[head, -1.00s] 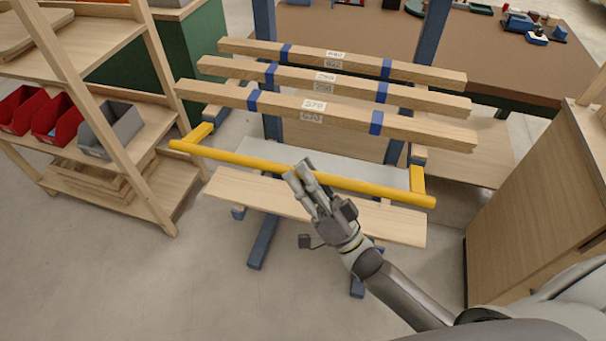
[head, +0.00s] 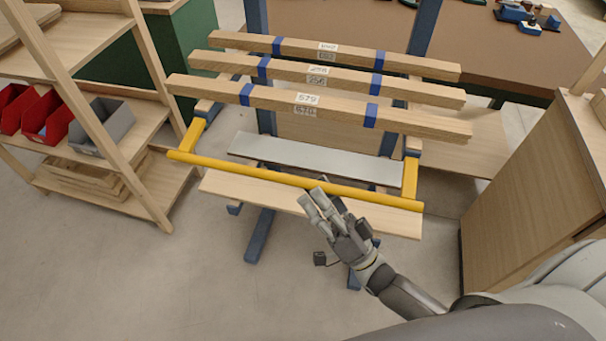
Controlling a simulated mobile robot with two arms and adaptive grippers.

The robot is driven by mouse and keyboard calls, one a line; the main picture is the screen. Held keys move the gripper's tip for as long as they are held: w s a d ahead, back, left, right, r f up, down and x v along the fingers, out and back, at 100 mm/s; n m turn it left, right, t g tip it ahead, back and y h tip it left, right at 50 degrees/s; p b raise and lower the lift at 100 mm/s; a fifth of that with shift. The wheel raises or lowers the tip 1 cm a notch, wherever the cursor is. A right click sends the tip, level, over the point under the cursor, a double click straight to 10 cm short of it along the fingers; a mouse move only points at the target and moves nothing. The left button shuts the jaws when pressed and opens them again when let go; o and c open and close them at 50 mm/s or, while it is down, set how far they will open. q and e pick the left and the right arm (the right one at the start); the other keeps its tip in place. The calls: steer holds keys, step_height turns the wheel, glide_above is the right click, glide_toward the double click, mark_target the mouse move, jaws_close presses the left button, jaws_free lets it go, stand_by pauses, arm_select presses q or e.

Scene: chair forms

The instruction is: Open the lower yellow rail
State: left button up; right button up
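The yellow rail (head: 240,171) is a long bar across the front of the rack, below the wooden beams. Its yellow side arms, left (head: 193,135) and right (head: 410,178), reach back to the blue frame. A pale grey panel (head: 300,156) shows behind the bar. My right gripper (head: 318,193) is at the near side of the bar, right of its middle, with fingertips at or against it. Whether the fingers close around the bar is not clear. My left gripper is out of view.
Several wooden beams with blue bands (head: 330,105) lie above the rail. A wooden board (head: 255,192) sits below it. A shelf with red and grey bins (head: 105,125) stands left, and a wooden cabinet (head: 520,190) right. The floor in front is clear.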

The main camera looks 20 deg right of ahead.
steer(key=v, duration=0.5)
steer(key=shift+s, duration=0.3)
steer(key=shift+c, duration=0.2)
